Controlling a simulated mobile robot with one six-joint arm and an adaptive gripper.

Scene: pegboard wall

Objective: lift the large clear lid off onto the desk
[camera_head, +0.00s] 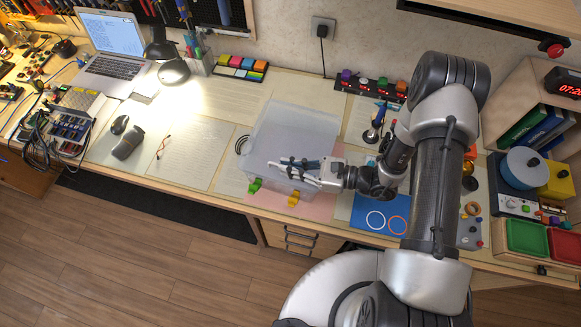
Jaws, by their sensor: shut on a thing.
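The large clear lid (296,124) is a boxy, frosted, see-through cover in the middle of the desk (195,150). The exact grip point is small and partly hidden by the fingers. I cannot tell whether the lid is raised or resting. What lies beneath it is blurred by its frosted walls.
A lit lamp (173,72) and laptop (112,45) stand at the left. A blue mat (378,213) with rings lies at the right. The papers left of the lid leave free room.

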